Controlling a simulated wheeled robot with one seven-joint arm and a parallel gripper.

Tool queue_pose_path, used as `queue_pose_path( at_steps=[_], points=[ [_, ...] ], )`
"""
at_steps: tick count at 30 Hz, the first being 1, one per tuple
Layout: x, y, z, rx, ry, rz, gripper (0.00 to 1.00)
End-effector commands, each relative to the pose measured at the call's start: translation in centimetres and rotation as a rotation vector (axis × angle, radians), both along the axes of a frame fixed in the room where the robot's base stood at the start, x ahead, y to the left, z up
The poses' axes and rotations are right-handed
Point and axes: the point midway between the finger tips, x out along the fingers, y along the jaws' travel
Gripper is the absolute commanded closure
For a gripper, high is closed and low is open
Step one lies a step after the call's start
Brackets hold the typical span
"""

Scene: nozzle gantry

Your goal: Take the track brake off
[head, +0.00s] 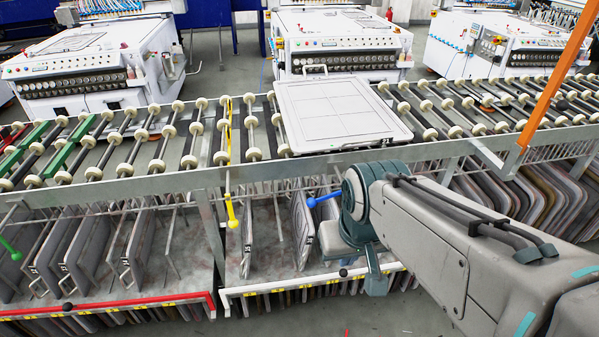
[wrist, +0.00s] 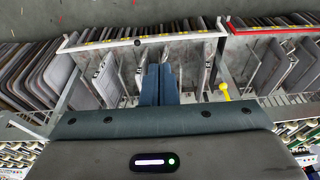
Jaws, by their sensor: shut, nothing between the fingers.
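Several levers hang along the front of the roller track (head: 260,172). One is a yellow handle (head: 232,212) on a yellow rod, pointing down; it also shows in the wrist view (wrist: 223,91). Another is a blue-knobbed lever (head: 312,202), left of my wrist. A green-knobbed lever (head: 12,251) is at the far left. No label shows which one is the track brake. My gripper (head: 376,284) points down in front of the track, right of the yellow and blue handles. In the wrist view its blue fingers (wrist: 160,84) are together and empty.
A framed white panel (head: 335,112) lies on the rollers. Racks of upright frames stand below, with a white front rail (head: 290,285) and a red one (head: 150,304). Black ball knobs (head: 343,272) sit at the rails. An orange post (head: 555,75) rises at right.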

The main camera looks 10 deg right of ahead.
Motion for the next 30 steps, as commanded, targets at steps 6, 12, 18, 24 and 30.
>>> queue_pose_path(
  at_steps=[6, 12, 18, 24, 30],
  points=[
    [2.4, -0.1, 0.7, -0.005, 0.006, -0.009, 1.0],
    [9.6, 0.0, 1.8, -0.028, 0.021, -0.032, 1.0],
    [17.8, 0.7, 1.5, -0.062, 0.033, -0.059, 1.0],
    [25.9, 1.8, -0.7, -0.105, 0.036, -0.088, 1.0],
    [32.1, 3.2, -3.7, -0.146, 0.034, -0.111, 1.0]
  ],
)
